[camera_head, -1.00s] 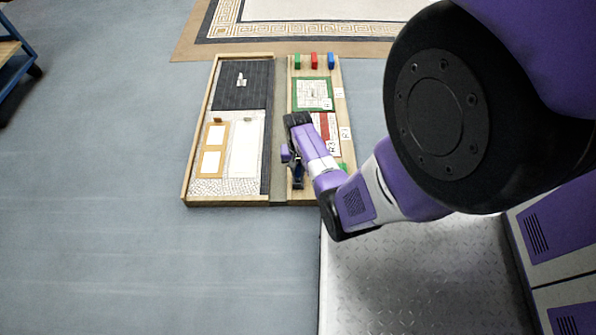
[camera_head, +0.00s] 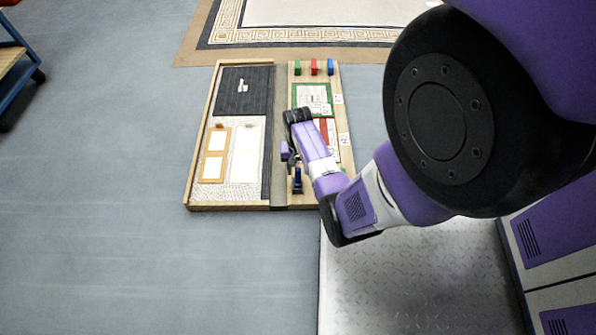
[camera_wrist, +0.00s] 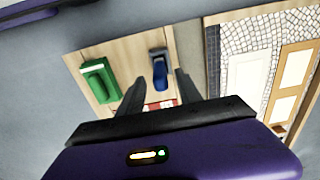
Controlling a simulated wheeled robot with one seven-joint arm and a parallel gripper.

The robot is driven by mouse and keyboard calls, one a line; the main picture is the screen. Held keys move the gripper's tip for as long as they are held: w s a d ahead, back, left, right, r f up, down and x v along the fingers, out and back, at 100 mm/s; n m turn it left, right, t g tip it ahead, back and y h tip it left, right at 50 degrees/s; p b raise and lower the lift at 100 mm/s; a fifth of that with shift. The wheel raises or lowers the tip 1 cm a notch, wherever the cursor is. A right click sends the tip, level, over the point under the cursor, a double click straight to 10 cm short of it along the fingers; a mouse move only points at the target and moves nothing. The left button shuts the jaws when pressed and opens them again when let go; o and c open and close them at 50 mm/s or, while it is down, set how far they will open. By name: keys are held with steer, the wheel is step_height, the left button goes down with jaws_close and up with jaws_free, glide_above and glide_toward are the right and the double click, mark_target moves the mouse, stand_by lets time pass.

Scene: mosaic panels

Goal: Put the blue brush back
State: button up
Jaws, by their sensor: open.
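The blue brush (camera_wrist: 160,72) rests on the pale wooden strip of the panel board, with a dark grey piece at its far end. It also shows in the head view (camera_head: 297,180) near the strip's front end. My gripper (camera_wrist: 159,79) is open, its two dark fingers apart on either side of the brush in the wrist view. The brush appears beyond the fingertips, and I see no contact. In the head view my gripper (camera_head: 294,160) is just above the brush in the picture.
A green brush-like piece (camera_wrist: 98,80) lies left of the blue one in the wrist view. Green (camera_head: 297,67), red (camera_head: 314,67) and blue (camera_head: 330,67) blocks stand at the strip's far end. The mosaic panel tray (camera_head: 190,190) is on the left.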

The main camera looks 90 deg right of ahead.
step_height(320, 180, up, 7)
steer(key=p, duration=0.2)
steer(key=shift+f+p, duration=0.1)
steer(key=shift+p, duration=0.25)
steer(key=w+a+f+n+t+h, duration=0.1)
steer(key=w+a+n, duration=0.1)
steer(key=a, duration=0.3)
steer(key=w+a+f+n+t+h, duration=0.1)
steer(key=w+a+f+n+h, duration=0.1)
steer(key=a, duration=0.3)
steer(key=w+a+r+n+t+h, duration=0.1)
steer(key=a+r+n+t, duration=0.4)
steer(key=a, duration=0.7)
steer(key=s+a+r+n+t+y, duration=0.1)
steer(key=a+r, duration=0.4)
steer(key=r, duration=0.5)
steer(key=s+a+r+n+t+y, duration=0.1)
steer(key=a+r+n+t, duration=0.3)
steer(key=r, duration=0.6)
steer(key=s+a+r+n+t+y, duration=0.2)
steer(key=a+r+n+t, duration=0.1)
steer(key=a+r, duration=0.5)
step_height(320, 180, up, 3)
steer(key=shift+s+f, duration=0.15)
steer(key=shift+s, duration=0.25)
step_height(320, 180, up, 30)
steer(key=p, duration=3)
